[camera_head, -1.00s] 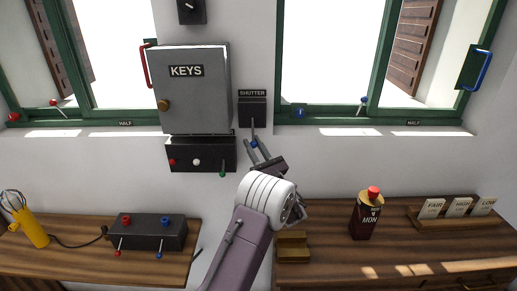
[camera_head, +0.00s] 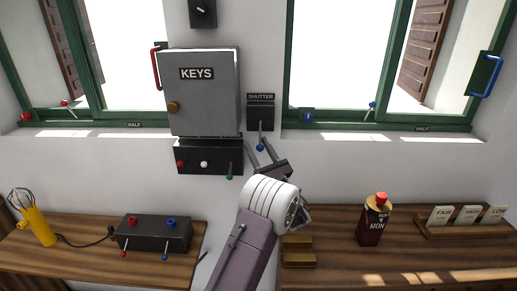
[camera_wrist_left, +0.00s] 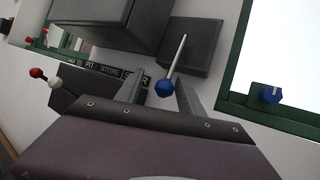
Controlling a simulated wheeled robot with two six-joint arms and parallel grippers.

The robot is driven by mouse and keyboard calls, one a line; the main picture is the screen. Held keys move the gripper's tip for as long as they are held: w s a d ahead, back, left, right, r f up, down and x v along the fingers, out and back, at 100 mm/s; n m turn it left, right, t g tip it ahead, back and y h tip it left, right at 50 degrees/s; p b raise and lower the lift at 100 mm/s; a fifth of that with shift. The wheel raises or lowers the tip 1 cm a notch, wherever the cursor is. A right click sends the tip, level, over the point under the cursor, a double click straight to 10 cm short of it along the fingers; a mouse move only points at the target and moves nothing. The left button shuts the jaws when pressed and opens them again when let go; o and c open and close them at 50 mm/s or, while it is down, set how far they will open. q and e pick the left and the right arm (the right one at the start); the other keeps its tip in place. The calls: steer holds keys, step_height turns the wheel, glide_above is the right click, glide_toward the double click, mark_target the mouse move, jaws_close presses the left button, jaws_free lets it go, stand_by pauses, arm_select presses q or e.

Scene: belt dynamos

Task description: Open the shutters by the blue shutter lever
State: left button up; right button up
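The blue shutter lever (camera_head: 260,147) hangs down from the dark box labelled SHUTTER (camera_head: 261,112) on the wall between the windows. My left gripper (camera_head: 260,149) is open, with its fingers at the lever's blue knob. In the left wrist view the blue knob (camera_wrist_left: 165,88) shows between the two spread fingers; I see no firm contact with either. Brown slatted shutters (camera_head: 425,45) stand swung aside outside the right window, and another (camera_head: 70,45) shows at the left window. My right gripper is not in view.
The grey KEYS cabinet (camera_head: 205,95) and a dark lever box (camera_head: 208,157) with red, white and green knobs are just left of the gripper. Below are wooden desks, a control box (camera_head: 153,234), a dark bottle (camera_head: 374,220) and sign cards (camera_head: 468,215).

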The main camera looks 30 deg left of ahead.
arm_select(q)
steer(key=shift+f, duration=0.1)
steer(key=shift+d+f, duration=0.25)
steer(key=shift+d, duration=0.1)
steer(key=b+v, duration=0.2)
steer(key=v, duration=0.6)
steer(key=shift+s, duration=0.2)
steer(key=shift+r, duration=0.1)
